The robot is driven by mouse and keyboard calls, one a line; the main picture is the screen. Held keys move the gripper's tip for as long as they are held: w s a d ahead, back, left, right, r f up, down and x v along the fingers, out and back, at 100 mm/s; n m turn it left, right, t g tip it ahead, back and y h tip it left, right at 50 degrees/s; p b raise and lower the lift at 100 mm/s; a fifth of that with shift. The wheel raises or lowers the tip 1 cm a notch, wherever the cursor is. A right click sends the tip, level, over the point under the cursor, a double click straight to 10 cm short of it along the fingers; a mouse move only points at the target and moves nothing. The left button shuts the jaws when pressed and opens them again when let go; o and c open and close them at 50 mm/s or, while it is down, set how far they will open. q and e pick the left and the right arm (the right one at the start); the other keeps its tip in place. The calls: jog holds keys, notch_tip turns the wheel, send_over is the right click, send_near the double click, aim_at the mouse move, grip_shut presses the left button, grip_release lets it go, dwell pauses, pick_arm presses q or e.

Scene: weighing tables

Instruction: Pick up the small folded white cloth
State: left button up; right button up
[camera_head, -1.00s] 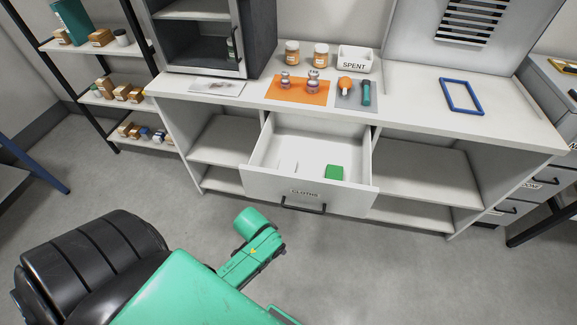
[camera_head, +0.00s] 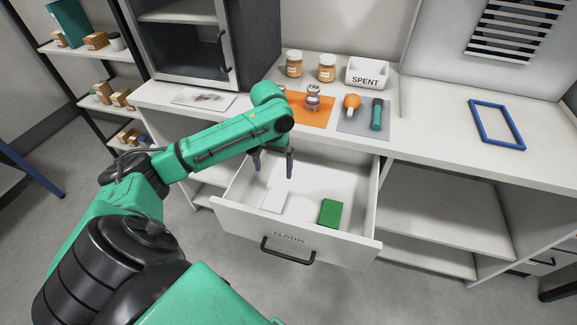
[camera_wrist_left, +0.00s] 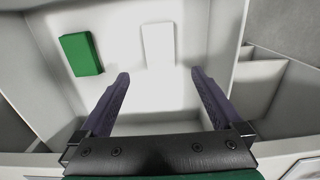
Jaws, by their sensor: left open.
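The small folded white cloth (camera_head: 274,200) lies flat in the open drawer (camera_head: 357,245), toward its left side. It also shows in the left wrist view (camera_wrist_left: 158,46), beyond the fingertips. My left gripper (camera_head: 272,164) is above the back part of the drawer, pointing down. Its two dark fingers are apart, with nothing between them, and it does not touch the cloth. The fingers show again in the left wrist view (camera_wrist_left: 160,80). My right gripper is not in view.
A green block-shaped item (camera_head: 330,213) lies in the drawer to the right of the cloth. The counter above holds an orange mat (camera_head: 318,118), jars, a SPENT box (camera_head: 367,73) and a blue frame (camera_head: 497,124). The drawer walls surround the cloth.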

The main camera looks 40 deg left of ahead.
pick_arm(q)
send_over(275, 199)
jog(key=s, duration=0.1)
notch_tip(275, 199, down, 6)
jog(key=shift+s+a+f, duration=0.1)
jog(key=shift+a+f, duration=0.05)
jog(key=shift+f, duration=0.05)
jog(key=f, duration=0.4)
jog(key=w+f, duration=0.1)
jog(key=f, duration=0.1)
jog(key=shift+f, duration=0.6)
jog(key=shift+c, duration=0.6)
jog(key=c, duration=1)
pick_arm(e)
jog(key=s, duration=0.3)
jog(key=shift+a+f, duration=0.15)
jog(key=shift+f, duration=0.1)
pick_arm(q)
jog(key=shift+c, duration=0.2)
notch_tip(275, 199, up, 20)
jog(key=p, duration=0.1)
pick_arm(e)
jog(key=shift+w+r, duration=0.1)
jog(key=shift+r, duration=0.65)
